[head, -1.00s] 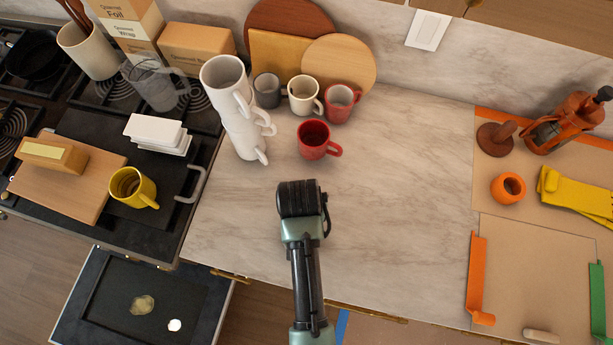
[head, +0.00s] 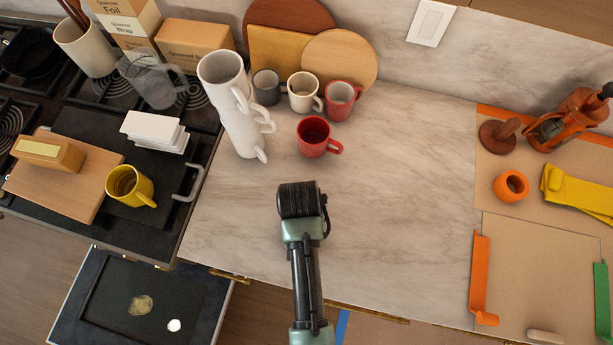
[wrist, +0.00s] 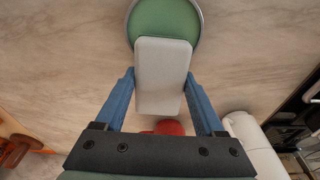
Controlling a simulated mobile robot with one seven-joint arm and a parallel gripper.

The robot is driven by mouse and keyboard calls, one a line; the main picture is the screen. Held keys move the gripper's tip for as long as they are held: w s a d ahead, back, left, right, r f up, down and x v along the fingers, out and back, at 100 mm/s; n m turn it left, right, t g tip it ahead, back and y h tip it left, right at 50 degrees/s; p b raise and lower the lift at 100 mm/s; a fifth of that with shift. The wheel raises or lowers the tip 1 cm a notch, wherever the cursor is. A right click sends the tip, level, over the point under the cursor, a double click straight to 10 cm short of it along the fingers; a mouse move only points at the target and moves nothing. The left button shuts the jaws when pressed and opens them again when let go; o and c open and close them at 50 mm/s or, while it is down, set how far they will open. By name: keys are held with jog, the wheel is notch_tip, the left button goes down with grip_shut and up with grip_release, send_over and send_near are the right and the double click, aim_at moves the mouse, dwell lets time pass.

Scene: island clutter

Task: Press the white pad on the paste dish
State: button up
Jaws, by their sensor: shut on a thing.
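In the wrist view my gripper (wrist: 160,78) is shut on the white pad (wrist: 161,95), a pale rectangular block between its two blue fingers. A round green dish with a grey rim, which looks like the paste dish (wrist: 165,18), shows at the top of the wrist view. The far end of the pad overlaps the dish in the picture. I cannot tell whether they touch. In the head view my dark arm end (head: 300,200) is over the middle of the counter, and the fingers, pad and dish are not visible there.
A red mug (head: 314,137) and stacked white mugs (head: 241,125) stand behind my arm on the counter (head: 405,185). A yellow mug (head: 122,184) stands on the stove at left. Orange tools, including a ring (head: 511,186), lie at right. The counter right of my arm is clear.

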jog(key=shift+f, duration=0.35)
dwell(0.3)
dwell(0.5)
notch_tip(320, 180, up, 7)
jog(key=p, duration=0.7)
jog(key=shift+r, duration=0.1)
dwell(0.8)
jog(key=f+b, duration=0.1)
jog(key=b, duration=0.2)
jog(key=w+f+n+b, duration=0.1)
jog(key=f+b, duration=0.1)
jog(key=b, duration=0.1)
jog(key=w+f+n+b, duration=0.1)
jog(key=b, duration=0.2)
jog(key=shift+w+a+f+b, duration=0.15)
jog(key=shift+a+f+b, duration=0.1)
jog(key=shift+a+b, duration=0.15)
jog(key=b, duration=0.1)
jog(key=f+n+b, duration=0.1)
jog(key=b, duration=0.1)
jog(key=shift+w+a, duration=0.15)
jog(key=shift+w, duration=0.2)
jog(key=b, duration=0.1)
jog(key=n+b, duration=0.1)
jog(key=b, duration=0.1)
jog(key=shift+w+a+f+y, duration=0.15)
jog(key=shift+w+f+y, duration=0.05)
jog(key=shift+f+y, duration=0.1)
